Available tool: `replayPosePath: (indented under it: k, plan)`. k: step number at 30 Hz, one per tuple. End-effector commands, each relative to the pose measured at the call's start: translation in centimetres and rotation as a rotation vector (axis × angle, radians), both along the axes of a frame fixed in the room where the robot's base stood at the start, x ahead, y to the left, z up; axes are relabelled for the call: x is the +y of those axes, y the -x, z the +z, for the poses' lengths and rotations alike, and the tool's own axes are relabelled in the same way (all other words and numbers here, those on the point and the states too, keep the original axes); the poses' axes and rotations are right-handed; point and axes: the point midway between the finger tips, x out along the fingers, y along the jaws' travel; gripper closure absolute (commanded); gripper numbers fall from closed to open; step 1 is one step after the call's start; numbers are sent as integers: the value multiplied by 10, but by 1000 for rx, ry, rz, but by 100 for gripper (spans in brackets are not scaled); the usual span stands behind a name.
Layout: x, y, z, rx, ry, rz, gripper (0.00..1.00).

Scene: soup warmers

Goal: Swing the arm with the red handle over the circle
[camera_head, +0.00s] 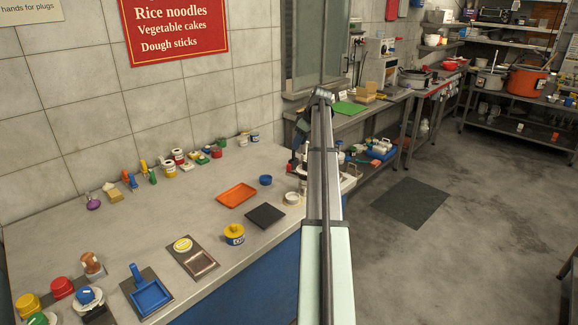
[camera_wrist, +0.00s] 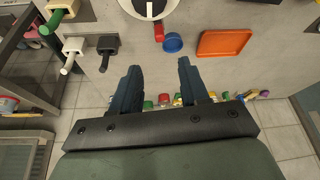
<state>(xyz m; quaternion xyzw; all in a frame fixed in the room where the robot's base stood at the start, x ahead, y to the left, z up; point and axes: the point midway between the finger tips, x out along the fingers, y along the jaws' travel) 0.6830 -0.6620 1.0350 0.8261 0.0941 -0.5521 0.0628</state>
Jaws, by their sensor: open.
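In the wrist view a short red handle (camera_wrist: 158,31) stands at the lower edge of a round white dial-like piece (camera_wrist: 150,8) with a dark ring and a white bar. The top of that piece is cut off by the frame, and I cannot tell how the handle joins it. Green (camera_wrist: 50,22), white (camera_wrist: 68,64) and black (camera_wrist: 107,45) handles stand to the left. My gripper (camera_wrist: 160,65) is open and empty, its fingertips below the red handle in the picture and apart from it. In the head view my arm hides most of this area.
A blue round container (camera_wrist: 173,43) sits close right of the red handle, with an orange tray (camera_head: 236,195) beyond it. A black tray (camera_head: 265,216) and a yellow tin (camera_head: 234,234) lie nearer. Several small items line the wall. The counter's front edge is at the right.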

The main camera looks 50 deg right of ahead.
Motion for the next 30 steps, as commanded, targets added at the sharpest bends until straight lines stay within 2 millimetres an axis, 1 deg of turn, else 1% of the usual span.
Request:
replayPosePath:
  k: [5, 15, 19, 24, 30]
  plan:
    - [3, -9, -22, 1, -1, -1, 55]
    - [7, -31, -77, 1, -2, -2, 55]
    - [9, -39, -95, 1, -1, -3, 55]
    - [10, -46, -112, 0, 0, -3, 55]
    - [11, -49, -122, 0, 0, -3, 55]
